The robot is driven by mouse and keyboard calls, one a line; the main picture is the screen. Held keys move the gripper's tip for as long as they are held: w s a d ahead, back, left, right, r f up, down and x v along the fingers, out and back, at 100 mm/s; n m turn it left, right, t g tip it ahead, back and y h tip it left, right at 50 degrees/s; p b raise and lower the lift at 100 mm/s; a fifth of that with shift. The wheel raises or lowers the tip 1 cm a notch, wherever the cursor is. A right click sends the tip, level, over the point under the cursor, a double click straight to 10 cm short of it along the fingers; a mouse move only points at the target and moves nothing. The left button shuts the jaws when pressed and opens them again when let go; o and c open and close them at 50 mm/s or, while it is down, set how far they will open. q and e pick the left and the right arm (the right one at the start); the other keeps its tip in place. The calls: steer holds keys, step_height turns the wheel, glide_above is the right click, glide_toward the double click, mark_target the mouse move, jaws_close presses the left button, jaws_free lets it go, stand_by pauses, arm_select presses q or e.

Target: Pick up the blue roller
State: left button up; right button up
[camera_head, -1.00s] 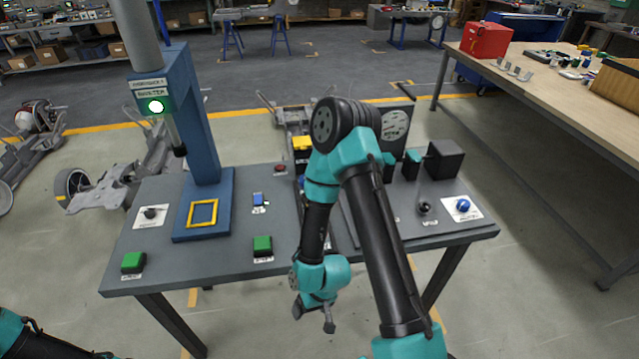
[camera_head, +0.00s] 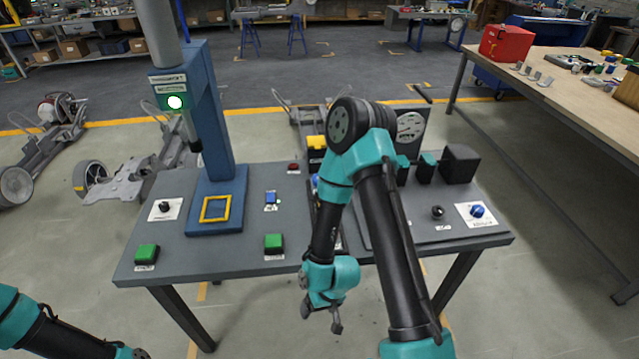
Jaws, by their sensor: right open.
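I cannot make out for certain which thing is the blue roller. A small blue piece (camera_head: 315,180) shows beside my right arm on the grey bench (camera_head: 180,262), mostly hidden by that arm. Small blue, green and white parts (camera_head: 600,68) lie on the wooden table at the right, too small to tell apart. My right gripper (camera_head: 321,318) hangs in front of the bench's front edge, pointing down. Its fingers are apart with nothing between them. Of my left arm, only links show at the bottom left; its gripper is out of the picture.
The bench carries a blue press column (camera_head: 213,130) with a yellow frame, green buttons (camera_head: 274,243), a blue switch (camera_head: 271,199), a blue knob (camera_head: 477,211) and a black box (camera_head: 459,163). The wooden table (camera_head: 555,98) holds a red box (camera_head: 506,43). Clear floor lies between bench and table.

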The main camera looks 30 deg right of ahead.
arm_select(q)
steer(key=o, duration=1)
steer(key=shift+o, duration=0.2)
